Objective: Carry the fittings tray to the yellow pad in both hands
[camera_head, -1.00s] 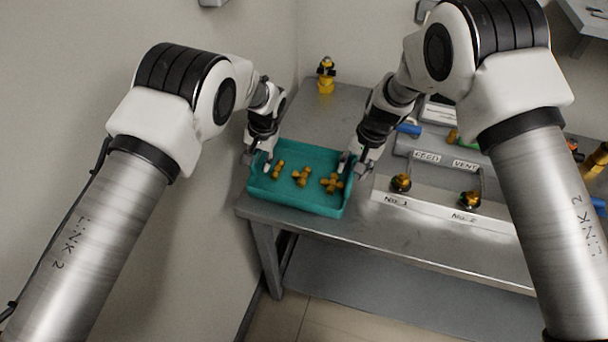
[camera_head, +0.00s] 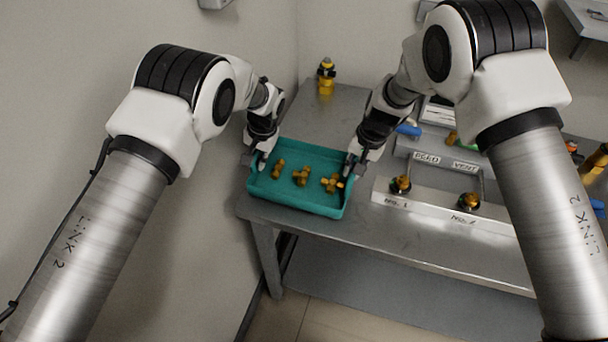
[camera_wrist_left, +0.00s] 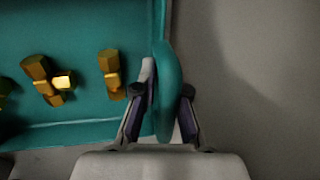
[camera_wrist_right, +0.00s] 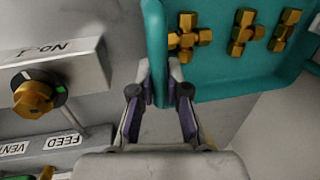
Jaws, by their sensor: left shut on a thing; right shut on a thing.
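The teal fittings tray (camera_head: 290,201) is at the left end of the grey metal table, with several brass fittings (camera_head: 302,176) lying in it. My left gripper (camera_head: 262,160) is shut on the tray's left side; the left wrist view shows its fingers on either side of a rounded teal handle (camera_wrist_left: 165,92). My right gripper (camera_head: 352,163) is shut on the tray's right side; the right wrist view shows its fingers around the teal wall (camera_wrist_right: 157,60). Whether the tray touches the table cannot be told. I see no yellow pad.
A white valve panel (camera_head: 440,208) with brass knobs and labels stands close to the right of the tray. A yellow and black object (camera_head: 326,76) stands at the table's back left corner. The wall (camera_head: 215,60) is close on the left. The table (camera_head: 335,115) is bare behind the tray.

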